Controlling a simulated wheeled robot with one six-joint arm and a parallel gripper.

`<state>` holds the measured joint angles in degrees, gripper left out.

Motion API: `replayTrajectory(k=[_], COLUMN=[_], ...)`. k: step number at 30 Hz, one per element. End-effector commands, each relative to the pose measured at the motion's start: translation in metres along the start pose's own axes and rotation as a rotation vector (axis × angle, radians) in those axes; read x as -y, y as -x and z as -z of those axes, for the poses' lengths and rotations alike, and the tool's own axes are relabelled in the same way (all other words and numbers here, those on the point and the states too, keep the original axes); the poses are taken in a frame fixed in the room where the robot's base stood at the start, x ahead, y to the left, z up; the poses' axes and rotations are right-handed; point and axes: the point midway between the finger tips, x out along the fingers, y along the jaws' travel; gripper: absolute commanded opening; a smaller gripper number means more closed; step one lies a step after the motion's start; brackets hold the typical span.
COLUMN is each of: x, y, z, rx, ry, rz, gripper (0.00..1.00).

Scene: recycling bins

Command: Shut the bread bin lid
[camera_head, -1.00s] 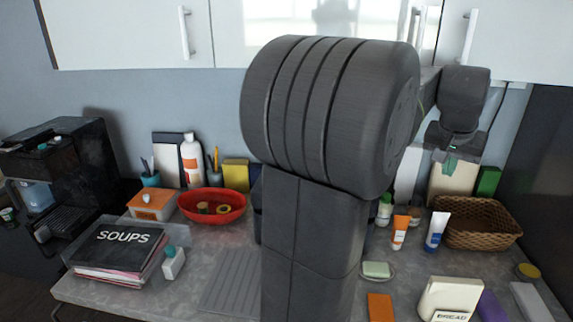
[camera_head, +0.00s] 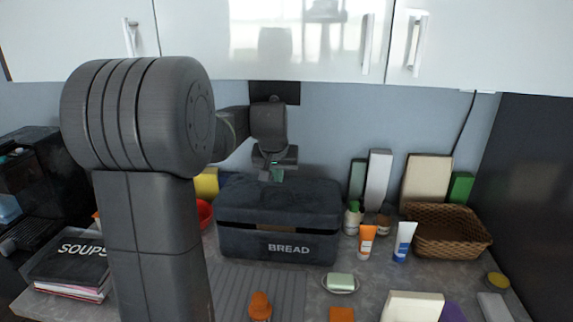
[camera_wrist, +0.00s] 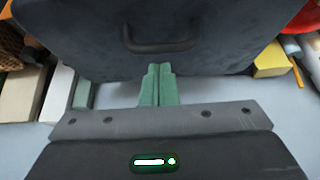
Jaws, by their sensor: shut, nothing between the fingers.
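The dark grey bread bin (camera_head: 245,241), labelled BREAD, stands against the wall in the middle of the counter in the head view. Its lid (camera_head: 300,200) lies over the top, with a narrow gap showing along the front edge, so it looks slightly ajar. In the wrist view the lid (camera_wrist: 90,40) fills the top of the picture, with a dark handle (camera_wrist: 160,44) on it. My gripper (camera_head: 277,176) is above the bin's rear part, its green fingers together and empty. The fingertips show in the wrist view (camera_wrist: 158,70), near the lid's edge; contact cannot be told.
White wall cabinets (camera_head: 280,40) hang above. Right of the bin stand an orange tube (camera_head: 366,243), a blue-and-white tube (camera_head: 404,242) and a wicker basket (camera_head: 447,235). A soap dish (camera_head: 340,287) lies in front. A SOUPS book (camera_head: 70,258) is at left.

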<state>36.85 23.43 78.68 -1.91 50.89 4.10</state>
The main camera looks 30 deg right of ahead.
Motion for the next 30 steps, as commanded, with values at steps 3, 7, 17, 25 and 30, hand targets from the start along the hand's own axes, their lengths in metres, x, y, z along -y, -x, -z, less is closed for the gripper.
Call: replayTrajectory(k=[3, 7, 17, 25, 30], x=[0.000, 0.000, 0.000, 0.000, 0.000], y=[-0.006, -0.008, -0.011, -0.021, -0.024], z=[0.000, 0.000, -0.003, -0.019, -0.026], rx=[-0.001, -0.002, -0.010, -0.081, -0.124], ry=[0.000, 0.000, 0.000, 0.000, 0.000], rz=[0.000, 0.000, 0.000, 0.000, 0.000], gripper=[0.00, 0.00, 0.00, 0.00, 0.00])
